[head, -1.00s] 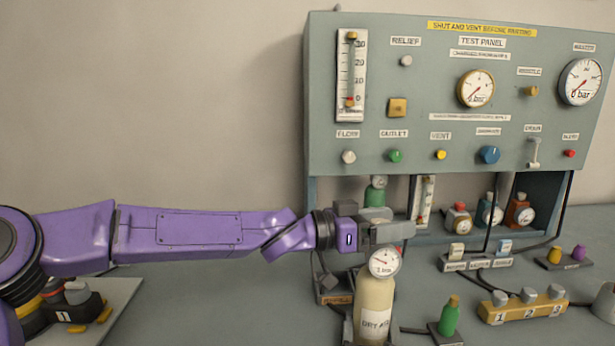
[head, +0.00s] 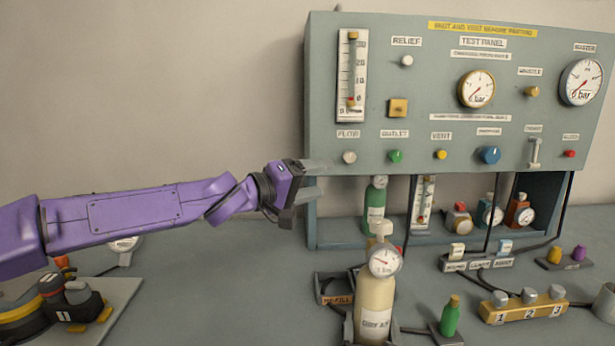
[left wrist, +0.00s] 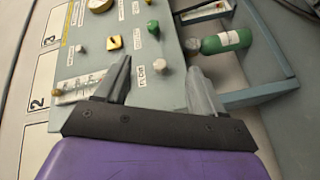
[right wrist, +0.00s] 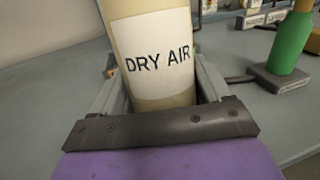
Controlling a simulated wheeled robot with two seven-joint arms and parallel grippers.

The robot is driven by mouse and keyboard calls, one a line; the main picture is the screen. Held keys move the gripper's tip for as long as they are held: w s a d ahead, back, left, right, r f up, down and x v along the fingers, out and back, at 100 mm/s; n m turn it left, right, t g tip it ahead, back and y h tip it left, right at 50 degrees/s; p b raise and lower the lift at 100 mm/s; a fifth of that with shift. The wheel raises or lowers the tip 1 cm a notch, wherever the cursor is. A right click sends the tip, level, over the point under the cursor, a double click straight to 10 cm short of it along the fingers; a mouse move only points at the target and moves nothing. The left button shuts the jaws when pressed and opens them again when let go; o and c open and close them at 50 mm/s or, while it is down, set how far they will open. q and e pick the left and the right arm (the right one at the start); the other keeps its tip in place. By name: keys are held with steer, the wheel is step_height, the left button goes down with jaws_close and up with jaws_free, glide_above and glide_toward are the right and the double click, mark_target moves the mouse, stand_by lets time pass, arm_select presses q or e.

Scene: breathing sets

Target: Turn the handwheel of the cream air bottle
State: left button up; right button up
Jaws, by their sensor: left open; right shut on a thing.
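The cream air bottle (head: 375,300), labelled DRY AIR, stands upright on the bench in front of the test panel. A round gauge (head: 385,262) faces forward near its top. A small pale knob, seemingly the handwheel (head: 381,229), sits above the gauge. My left gripper (head: 316,179) is open and empty, up and to the left of the bottle, clear of it. In the left wrist view its fingers (left wrist: 160,78) point at the panel. In the right wrist view my right gripper (right wrist: 160,88) is shut on the bottle's body (right wrist: 158,45) around the label.
The test panel (head: 420,110) with gauges and knobs rises behind. A green bottle (head: 375,200) stands under it. A small green bottle (head: 449,316) and a yellow numbered block (head: 523,306) lie to the right. A black device (head: 75,300) sits at the lower left.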

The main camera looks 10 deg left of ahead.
arm_select(q)
steer(key=w+a+r+n+t+y, duration=0.1)
steer(key=w+a+r+n+y, duration=0.1)
steer(key=n, duration=1.2)
steer(key=w+a+r+n+t+y, duration=0.1)
steer(key=w+r+n+y, duration=0.3)
steer(key=n, duration=1)
steer(key=shift+w+a+y, duration=0.45)
steer(key=shift+w+y, duration=0.75)
steer(key=shift+w, duration=0.75)
